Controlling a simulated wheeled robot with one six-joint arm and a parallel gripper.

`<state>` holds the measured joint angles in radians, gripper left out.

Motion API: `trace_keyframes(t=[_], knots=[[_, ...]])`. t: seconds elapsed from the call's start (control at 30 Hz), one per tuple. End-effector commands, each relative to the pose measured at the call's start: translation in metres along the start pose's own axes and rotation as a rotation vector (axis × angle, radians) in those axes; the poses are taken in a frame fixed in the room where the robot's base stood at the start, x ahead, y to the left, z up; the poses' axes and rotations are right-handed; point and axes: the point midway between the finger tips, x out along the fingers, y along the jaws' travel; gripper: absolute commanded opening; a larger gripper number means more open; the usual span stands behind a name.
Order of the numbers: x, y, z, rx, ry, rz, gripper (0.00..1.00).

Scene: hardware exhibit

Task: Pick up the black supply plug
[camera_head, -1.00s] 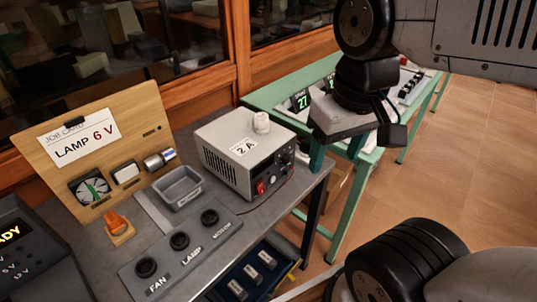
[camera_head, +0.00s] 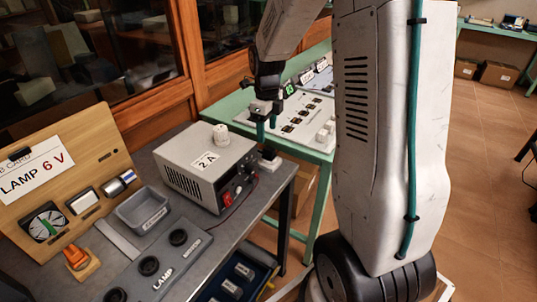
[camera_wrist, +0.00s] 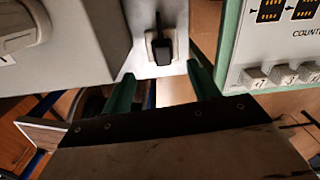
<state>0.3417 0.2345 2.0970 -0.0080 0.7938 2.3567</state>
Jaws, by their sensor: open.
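The black supply plug (camera_wrist: 162,48) sits upright in a small white holder (camera_wrist: 155,64) in the wrist view. In the head view the plug (camera_head: 268,154) is a small dark piece at the right end of the grey bench, beside the power supply. My gripper (camera_head: 267,128) points down just above it, with its two green fingers apart and empty. In the wrist view the gripper's fingers (camera_wrist: 162,90) stand left and right of the plug's line, with the plug a little beyond the tips. I cannot tell the exact height gap.
The grey power supply (camera_head: 205,165) marked 2 A stands close to the left of my gripper. A green table (camera_head: 222,112) with a white counter panel (camera_head: 300,118) is close on the right. A grey tray (camera_head: 143,208) and a socket panel (camera_head: 165,262) lie at the left.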

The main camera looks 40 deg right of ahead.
Motion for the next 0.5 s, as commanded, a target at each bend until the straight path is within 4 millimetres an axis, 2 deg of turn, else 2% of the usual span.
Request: trace_keyframes(t=[0.13, 0.5], knots=[[0.015, -0.003, -0.003, 0.093, 0.008, 0.014, 0.60], [0.060, -0.004, -0.005, 0.102, 0.011, 0.018, 0.60]])
